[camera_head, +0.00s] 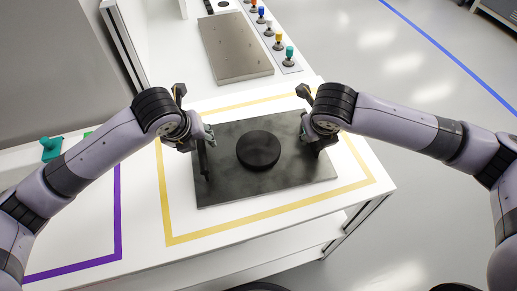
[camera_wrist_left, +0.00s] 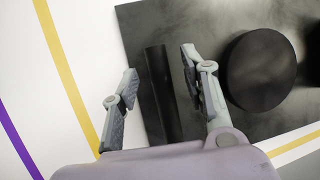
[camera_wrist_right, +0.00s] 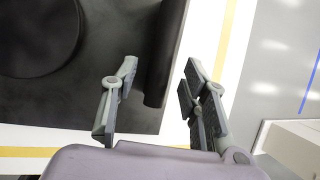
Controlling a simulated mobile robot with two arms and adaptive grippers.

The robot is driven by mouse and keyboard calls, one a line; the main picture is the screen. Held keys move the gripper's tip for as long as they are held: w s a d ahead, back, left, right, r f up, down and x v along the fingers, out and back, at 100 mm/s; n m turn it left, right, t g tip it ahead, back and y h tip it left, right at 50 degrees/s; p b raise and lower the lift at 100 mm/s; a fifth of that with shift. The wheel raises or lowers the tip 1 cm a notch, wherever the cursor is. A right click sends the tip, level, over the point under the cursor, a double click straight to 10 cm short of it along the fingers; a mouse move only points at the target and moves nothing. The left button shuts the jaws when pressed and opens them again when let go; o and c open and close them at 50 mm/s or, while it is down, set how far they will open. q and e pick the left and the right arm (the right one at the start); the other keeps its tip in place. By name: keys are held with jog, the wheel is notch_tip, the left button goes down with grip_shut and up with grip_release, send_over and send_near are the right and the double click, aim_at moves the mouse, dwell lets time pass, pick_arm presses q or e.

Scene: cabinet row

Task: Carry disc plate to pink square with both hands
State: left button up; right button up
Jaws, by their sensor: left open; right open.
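The disc plate (camera_head: 225,188) is a dark grey rectangular slab with a black round disc (camera_head: 258,149) at its middle. It lies flat inside a yellow square outline (camera_head: 215,235) on the white table. A black bar handle stands along each short side. My left gripper (camera_head: 203,143) is open at the left handle (camera_wrist_left: 162,100), with a finger on either side in the left wrist view. My right gripper (camera_head: 312,138) is open at the right handle (camera_wrist_right: 164,55), its fingers to either side of the handle's end. Contact with either handle cannot be told. No pink square shows.
A purple outline (camera_head: 118,215) lies on the table to the left, with a teal knobbed piece (camera_head: 51,149) behind it. A grey metal slab (camera_head: 235,48) and a row of coloured knobs (camera_head: 278,42) lie beyond the plate. Open floor (camera_head: 420,190) lies to the right.

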pick_arm(q)
jog(key=shift+x, duration=1.05)
pick_arm(e)
jog(key=shift+x, duration=1.05)
pick_arm(q)
jog(key=shift+c, duration=0.2)
pick_arm(e)
jog(key=shift+c, duration=0.2)
pick_arm(q)
grip_shut()
pick_arm(e)
grip_shut()
pick_arm(q)
jog(key=shift+r, duration=0.1)
pick_arm(e)
jog(key=shift+r, duration=0.1)
